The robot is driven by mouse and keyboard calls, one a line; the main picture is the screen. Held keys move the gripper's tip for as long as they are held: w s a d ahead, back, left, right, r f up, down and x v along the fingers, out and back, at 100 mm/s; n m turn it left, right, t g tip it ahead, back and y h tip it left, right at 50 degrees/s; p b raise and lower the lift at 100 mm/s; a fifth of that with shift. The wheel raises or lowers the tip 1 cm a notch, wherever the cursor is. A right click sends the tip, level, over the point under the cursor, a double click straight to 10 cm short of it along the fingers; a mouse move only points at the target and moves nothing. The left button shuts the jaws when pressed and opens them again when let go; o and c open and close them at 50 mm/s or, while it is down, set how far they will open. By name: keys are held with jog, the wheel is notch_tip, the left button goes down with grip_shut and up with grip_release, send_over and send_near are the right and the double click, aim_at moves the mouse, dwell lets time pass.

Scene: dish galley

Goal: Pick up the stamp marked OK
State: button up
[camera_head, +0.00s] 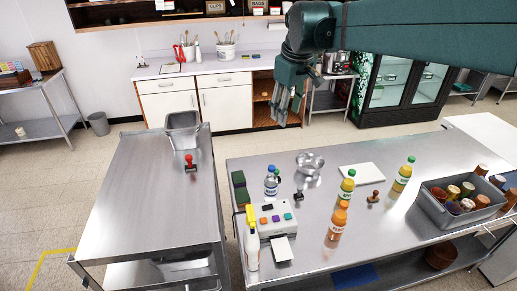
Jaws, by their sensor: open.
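Three stamp-like objects show, and no OK marking is readable on any of them. A red-handled stamp (190,160) stands upright on the left steel table (140,190). A small dark stamp (298,195) stands on the right steel table (330,255), behind the label machine. A brown wooden-handled stamp (374,196) stands farther right on that table, between the juice bottles. My gripper (286,117) hangs from the dark green arm at upper centre, fingers pointing down, open and empty. It appears well above the tables, apart from all three stamps.
A steel bin (183,130) stands behind the red-handled stamp. On the right table are a label machine (270,222), a spray bottle (251,245), an orange bottle (338,222), green-capped bottles (403,175) and a grey tub (462,212) of jars. The left table's front is clear.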

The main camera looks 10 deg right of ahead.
jog(key=w+d+f+n+g, duration=0.1)
jog(key=w+d+f+n, duration=0.15)
jog(key=w, duration=0.85)
jog(key=n+g, duration=0.2)
send_over(277, 170)
notch_tip(277, 170, down, 8)
notch_tip(277, 170, down, 33)
jog(key=shift+a+p, duration=0.1)
jog(key=shift+p, duration=0.35)
jog(key=shift+f, duration=0.1)
jog(key=shift+f, duration=1.25)
jog(key=shift+f, duration=0.1)
jog(key=shift+f+p, duration=0.65)
jog(key=shift+f, duration=1.9)
